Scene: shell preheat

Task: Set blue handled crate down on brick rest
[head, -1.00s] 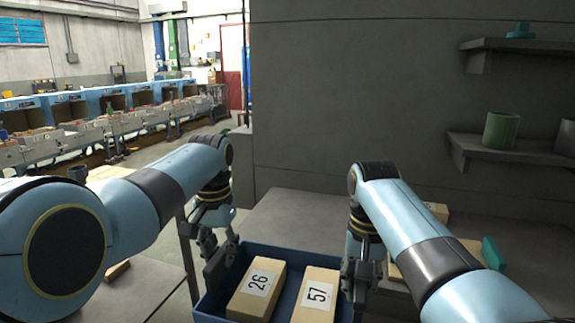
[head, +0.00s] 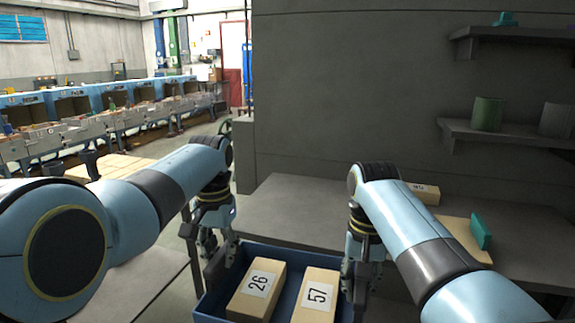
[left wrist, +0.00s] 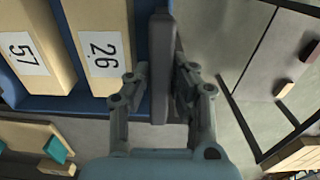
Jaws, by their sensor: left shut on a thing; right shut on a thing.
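The blue crate (head: 240,257) is at the bottom middle of the head view, with tan boxes marked 26 (head: 257,290) and 57 (head: 316,294) inside. My left gripper (head: 216,262) is shut on its left side, and my right gripper (head: 360,285) is shut on its right side. In the left wrist view, my left gripper (left wrist: 160,90) has its fingers on both sides of a dark upright bar, with the crate wall (left wrist: 90,103) beside it. The crate's near end and underside are hidden. I cannot tell which surface is the brick rest.
A grey table (head: 300,205) lies beyond the crate. A tan box (head: 425,194) and a teal piece (head: 480,233) on a tan slab are at its right, partly behind my right arm. Wall shelves (head: 490,133) hold pots. A slatted tan pallet (head: 125,167) is at left.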

